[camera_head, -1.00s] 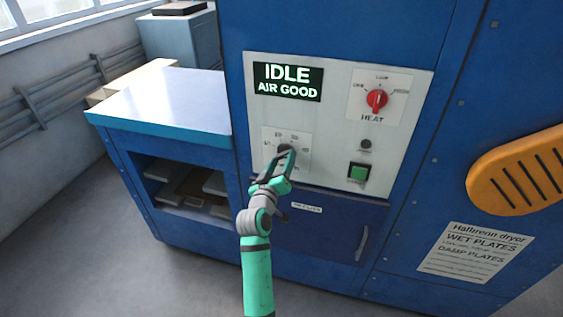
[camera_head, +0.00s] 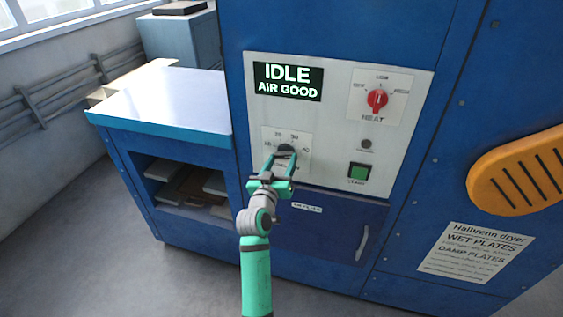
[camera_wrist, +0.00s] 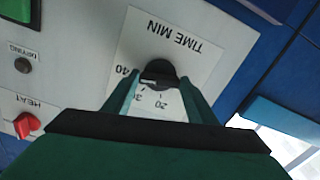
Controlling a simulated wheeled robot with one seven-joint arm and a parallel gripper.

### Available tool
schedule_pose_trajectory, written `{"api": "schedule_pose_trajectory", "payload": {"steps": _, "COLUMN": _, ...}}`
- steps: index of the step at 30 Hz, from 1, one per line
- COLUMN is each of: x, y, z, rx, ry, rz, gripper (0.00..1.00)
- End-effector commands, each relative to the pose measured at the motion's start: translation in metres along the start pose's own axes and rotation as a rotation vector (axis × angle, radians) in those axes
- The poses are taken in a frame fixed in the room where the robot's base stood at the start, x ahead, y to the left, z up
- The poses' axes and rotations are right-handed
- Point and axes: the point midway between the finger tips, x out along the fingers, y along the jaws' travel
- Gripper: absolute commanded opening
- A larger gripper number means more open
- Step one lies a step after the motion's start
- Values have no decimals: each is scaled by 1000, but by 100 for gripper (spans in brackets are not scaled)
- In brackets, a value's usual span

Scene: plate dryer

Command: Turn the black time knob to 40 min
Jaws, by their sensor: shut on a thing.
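The black time knob (camera_head: 286,149) sits on a white dial plate at the lower left of the dryer's control panel. In the wrist view the picture is upside down, and the knob (camera_wrist: 160,70) shows below the words TIME MIN. Its pale pointer mark faces lower left there, at about the 30 to 40 part of the scale. My gripper (camera_head: 282,156) is shut on the knob, one finger on each side. The fingers hide part of the scale in the head view.
The red heat knob (camera_head: 377,99) is to the upper right, with a green start button (camera_head: 359,172) below it. The display (camera_head: 287,82) reads IDLE, AIR GOOD. A blue door with a handle (camera_head: 362,243) lies below the panel. A white-topped bench (camera_head: 165,100) stands left.

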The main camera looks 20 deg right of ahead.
Motion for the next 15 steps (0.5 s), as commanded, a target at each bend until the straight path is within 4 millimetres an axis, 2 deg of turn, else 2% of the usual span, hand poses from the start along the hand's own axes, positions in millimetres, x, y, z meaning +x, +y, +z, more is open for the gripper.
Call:
{"api": "schedule_pose_trajectory", "payload": {"steps": 5, "x": 0, "y": -1, "z": -1, "rx": 2, "ry": 1, "rz": -2, "gripper": 29}}
{"api": "schedule_pose_trajectory", "payload": {"steps": 6, "x": 0, "y": -1, "z": -1, "rx": 2, "ry": 1, "rz": -2, "gripper": 59}}
{"api": "schedule_pose_trajectory", "payload": {"steps": 8, "x": 0, "y": -1, "z": -1, "rx": 2, "ry": 1, "rz": -2, "gripper": 70}}
{"api": "schedule_pose_trajectory", "payload": {"steps": 15, "x": 0, "y": 0, "z": 0, "rx": 1, "ry": 0, "rz": -1, "gripper": 70}}
